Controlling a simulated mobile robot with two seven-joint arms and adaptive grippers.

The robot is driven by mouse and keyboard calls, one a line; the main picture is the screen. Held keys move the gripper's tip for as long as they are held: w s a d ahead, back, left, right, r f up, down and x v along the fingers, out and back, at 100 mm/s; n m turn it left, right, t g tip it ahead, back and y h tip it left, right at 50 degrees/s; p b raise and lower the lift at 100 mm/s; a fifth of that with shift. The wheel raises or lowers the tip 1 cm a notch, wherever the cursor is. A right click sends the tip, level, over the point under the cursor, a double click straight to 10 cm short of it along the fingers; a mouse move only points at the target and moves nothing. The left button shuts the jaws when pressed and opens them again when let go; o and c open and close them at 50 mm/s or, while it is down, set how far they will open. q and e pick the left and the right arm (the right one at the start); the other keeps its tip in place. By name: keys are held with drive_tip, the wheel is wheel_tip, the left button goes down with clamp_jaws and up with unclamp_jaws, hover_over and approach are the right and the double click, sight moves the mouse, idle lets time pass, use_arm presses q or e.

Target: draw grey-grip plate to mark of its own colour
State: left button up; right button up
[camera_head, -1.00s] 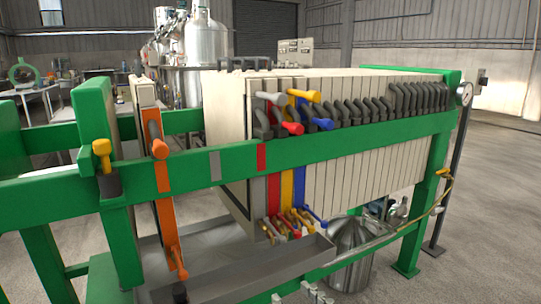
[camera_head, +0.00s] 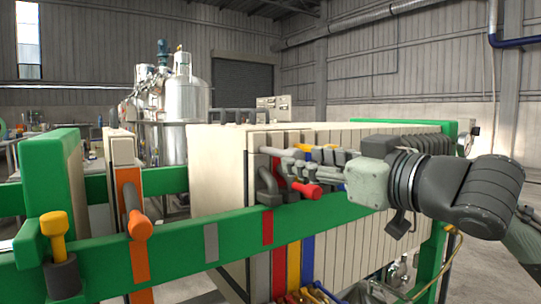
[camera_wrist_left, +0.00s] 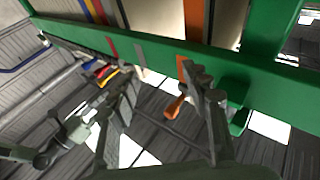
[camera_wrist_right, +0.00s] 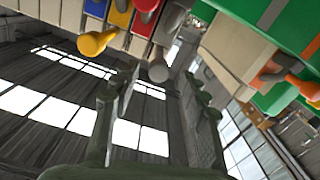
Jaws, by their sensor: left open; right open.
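The grey-grip plate (camera_head: 262,275) is the front plate of the pale pack, with a grey stripe. Its grey grip (camera_wrist_right: 158,72) shows in the right wrist view between the fingertips and slightly beyond them. The grey mark (camera_head: 211,243) is on the green beam, left of the red mark (camera_head: 267,227). My left gripper (camera_wrist_left: 160,88) is open and empty below the beam, outside the head view.
Red (camera_head: 307,190) and yellow (camera_wrist_right: 95,42) grips sit close beside the grey one. An orange-grip plate (camera_head: 122,150) stands apart at the left, by an orange mark (camera_head: 139,262). The gap between it and the pack is clear.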

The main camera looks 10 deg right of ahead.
sight(280, 154)
drive_tip(key=x, duration=0.8)
drive_tip(key=shift+w, duration=0.2)
drive_tip(key=shift+c, duration=0.3)
clamp_jaws()
